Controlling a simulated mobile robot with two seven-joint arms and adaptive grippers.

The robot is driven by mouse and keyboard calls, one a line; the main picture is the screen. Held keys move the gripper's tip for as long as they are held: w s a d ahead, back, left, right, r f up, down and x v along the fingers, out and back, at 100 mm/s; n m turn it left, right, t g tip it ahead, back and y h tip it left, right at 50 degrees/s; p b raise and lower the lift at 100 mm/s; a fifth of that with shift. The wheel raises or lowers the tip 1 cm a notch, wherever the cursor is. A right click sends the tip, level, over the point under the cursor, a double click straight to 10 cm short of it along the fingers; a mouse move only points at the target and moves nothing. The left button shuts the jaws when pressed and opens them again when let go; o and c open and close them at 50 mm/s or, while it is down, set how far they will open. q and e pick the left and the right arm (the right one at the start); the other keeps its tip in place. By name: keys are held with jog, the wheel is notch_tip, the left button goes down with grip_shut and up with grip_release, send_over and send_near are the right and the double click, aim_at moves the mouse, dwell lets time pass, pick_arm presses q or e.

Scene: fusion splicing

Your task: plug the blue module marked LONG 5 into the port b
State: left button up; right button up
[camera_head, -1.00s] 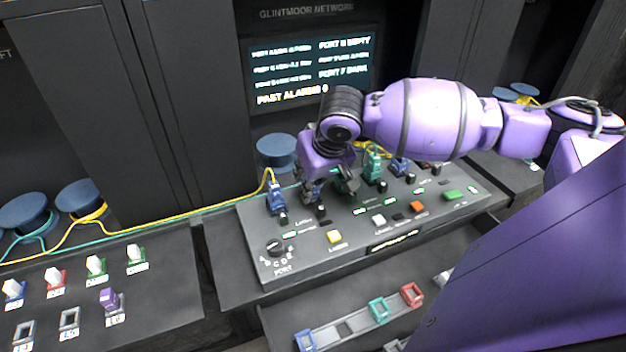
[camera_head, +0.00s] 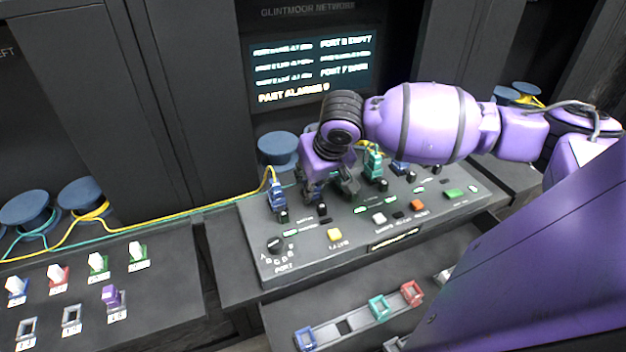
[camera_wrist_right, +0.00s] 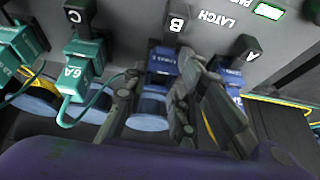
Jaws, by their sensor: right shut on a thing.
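In the right wrist view, a blue module (camera_wrist_right: 163,62) with small white lettering, too small to read, sits between the fingers of my right gripper (camera_wrist_right: 152,108). The gripper is shut on it. The module is right by the black latch marked B (camera_wrist_right: 175,24); whether it is seated in port b cannot be told. In the head view my right gripper (camera_head: 331,186) is low over the back of the grey console (camera_head: 300,255), and the module is mostly hidden by it. My left gripper is not in view.
A blue module (camera_head: 277,194) with a yellow cable stands at A, left of my gripper. A green module marked 6A (camera_wrist_right: 80,80) stands at C, close on the other side. A dark screen (camera_head: 312,70) is behind. Buttons and a dial (camera_head: 274,246) line the console front.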

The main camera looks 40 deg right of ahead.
jog(key=shift+f, duration=0.1)
jog(key=o, duration=1.1)
jog(key=v, duration=1.2)
